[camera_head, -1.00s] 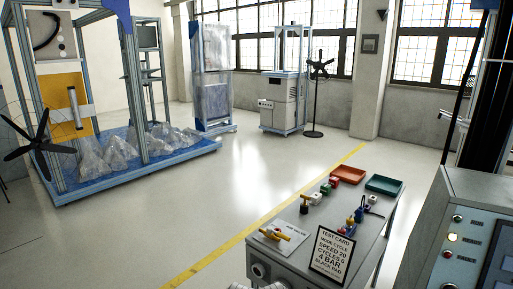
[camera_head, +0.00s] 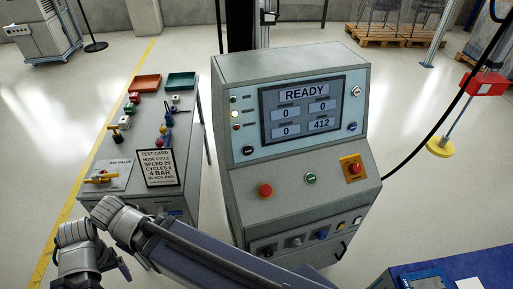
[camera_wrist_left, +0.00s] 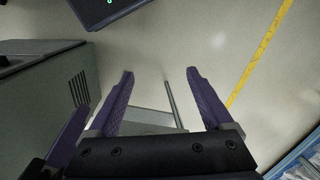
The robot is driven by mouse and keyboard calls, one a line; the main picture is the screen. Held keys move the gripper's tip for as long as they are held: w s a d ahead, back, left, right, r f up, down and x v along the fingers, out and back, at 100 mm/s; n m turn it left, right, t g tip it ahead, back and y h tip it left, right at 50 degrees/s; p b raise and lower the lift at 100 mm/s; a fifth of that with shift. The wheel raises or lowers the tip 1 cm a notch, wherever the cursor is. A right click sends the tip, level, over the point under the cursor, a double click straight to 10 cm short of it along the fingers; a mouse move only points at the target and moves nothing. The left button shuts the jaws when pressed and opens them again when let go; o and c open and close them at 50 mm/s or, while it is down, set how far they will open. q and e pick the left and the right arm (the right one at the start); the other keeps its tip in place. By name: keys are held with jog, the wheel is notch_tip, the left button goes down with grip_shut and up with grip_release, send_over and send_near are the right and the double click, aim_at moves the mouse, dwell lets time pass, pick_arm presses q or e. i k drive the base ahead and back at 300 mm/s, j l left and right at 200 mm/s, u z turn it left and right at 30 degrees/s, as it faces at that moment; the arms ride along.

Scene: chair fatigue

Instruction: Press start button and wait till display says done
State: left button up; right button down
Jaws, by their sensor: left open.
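The control console (camera_head: 290,75) stands in the middle of the head view. Its display (camera_head: 303,107) reads READY, with three boxes showing 0 and one showing 412. A small green button (camera_head: 310,178), its label too small to read, sits on the sloped panel between a red mushroom button (camera_head: 265,190) and a red button on a yellow plate (camera_head: 353,168). My left gripper (camera_wrist_left: 160,73) is open and empty in the left wrist view, with its purple fingers apart above the floor. No gripper fingers show in the head view, where my grey arm links cross the bottom.
A grey bench (camera_head: 108,190) left of the console carries a test card (camera_head: 157,168), a yellow-handled air valve (camera_head: 102,178), and red (camera_head: 145,83) and green (camera_head: 181,81) trays. A black cable (camera_head: 428,137) runs right of the console. Open floor lies beyond.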

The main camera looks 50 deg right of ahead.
aim_at(311, 178)
jog(key=z, duration=2.2)
